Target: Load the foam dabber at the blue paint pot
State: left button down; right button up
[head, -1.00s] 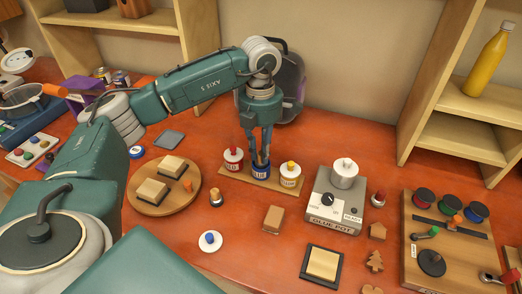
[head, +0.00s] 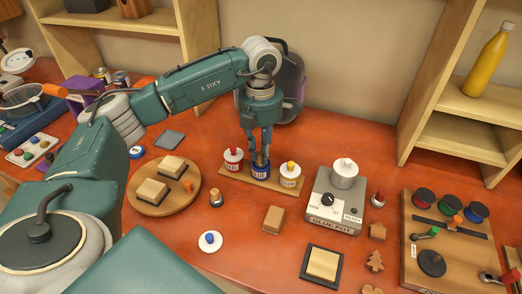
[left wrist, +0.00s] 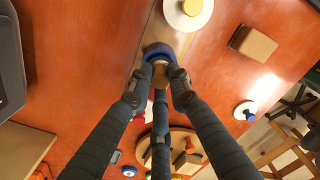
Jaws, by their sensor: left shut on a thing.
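My left gripper (head: 260,157) points straight down over the blue paint pot (head: 261,172), the middle one of the row. It is shut on the foam dabber, whose wooden part (left wrist: 160,74) shows between the fingers in the left wrist view. The dabber's foam end is hidden at the pot's mouth, so I cannot tell how deep it sits. The pot's blue rim (left wrist: 156,50) shows just past the fingertips. A white lid with a blue knob (head: 209,241) lies on the table in front. My right gripper is not in view.
A lidded red pot (head: 233,160) and a lidded yellow-knobbed pot (head: 290,175) flank the blue one closely on a wooden strip. A glue pot unit (head: 338,200) stands right, a round wooden board (head: 150,207) left. A brown block (head: 273,219) lies in front.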

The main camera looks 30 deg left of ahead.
aim_at(261, 153)
pick_arm(q)
jog(key=shift+w+r+p, duration=0.1)
jog(key=shift+r+p, duration=1.95)
jog(key=shift+r, duration=1.45)
